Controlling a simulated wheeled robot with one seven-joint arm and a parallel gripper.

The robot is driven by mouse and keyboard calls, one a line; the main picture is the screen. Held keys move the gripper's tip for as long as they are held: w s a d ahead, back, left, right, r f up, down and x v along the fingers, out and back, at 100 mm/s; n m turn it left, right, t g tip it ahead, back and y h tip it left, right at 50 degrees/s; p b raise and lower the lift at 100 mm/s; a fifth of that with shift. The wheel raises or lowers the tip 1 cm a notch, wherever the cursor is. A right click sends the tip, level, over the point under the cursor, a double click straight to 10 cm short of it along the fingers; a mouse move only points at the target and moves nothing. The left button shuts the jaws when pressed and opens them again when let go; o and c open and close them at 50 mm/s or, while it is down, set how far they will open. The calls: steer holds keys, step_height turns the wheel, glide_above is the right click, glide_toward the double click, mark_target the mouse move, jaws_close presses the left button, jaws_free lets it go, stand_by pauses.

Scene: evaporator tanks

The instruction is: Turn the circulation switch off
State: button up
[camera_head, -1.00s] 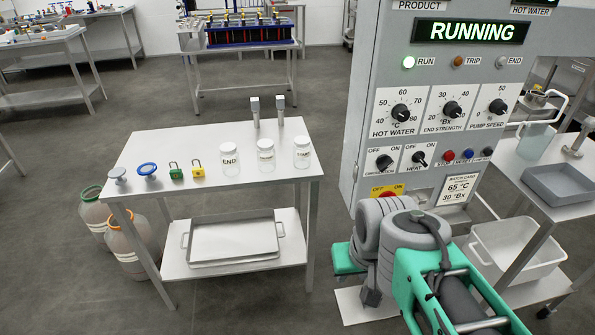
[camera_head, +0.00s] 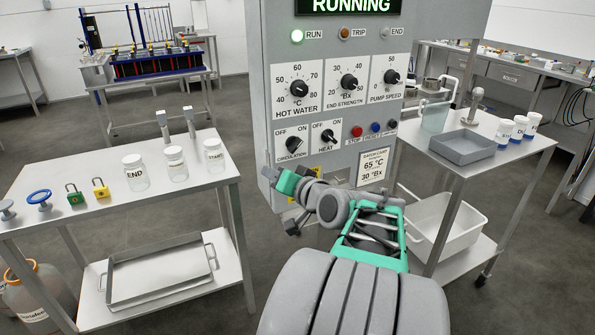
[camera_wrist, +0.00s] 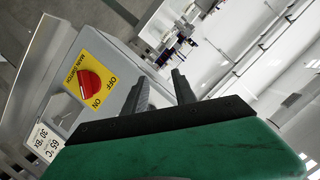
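The circulation switch (camera_head: 293,144) is a black knob on a white plate marked OFF and ON, at the lower left of the grey control panel. Its pointer seems to lean right toward ON, but it is small. My gripper (camera_head: 268,173) is below and a little left of this switch, near the panel's lower left edge, and touches no knob that I can see. In the wrist view its two dark fingers (camera_wrist: 162,90) stand apart with nothing between them. The circulation switch does not show in the wrist view.
The heat knob (camera_head: 327,137) is just right of the circulation switch; stop buttons (camera_head: 357,131) sit farther right. The red main switch (camera_wrist: 89,83) on a yellow plate is beside my fingers. Tables with jars (camera_head: 135,172) and a grey tray (camera_head: 462,147) flank the panel.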

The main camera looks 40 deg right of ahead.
mark_target(298, 146)
steer(key=s+d+r+m+t+h, duration=0.2)
steer(key=s+d+r+m+h, duration=0.15)
steer(key=d, duration=0.45)
steer(key=shift+n+y, duration=0.25)
steer(key=shift+y, duration=0.1)
steer(key=x, duration=0.6)
steer(key=shift+w+d+f, duration=0.1)
steer(key=shift+w+f, duration=0.05)
steer(key=shift+w, duration=0.05)
steer(key=shift+w+d, duration=0.1)
steer(key=shift+w, duration=0.15)
steer(key=shift+c, duration=0.3)
jaws_close()
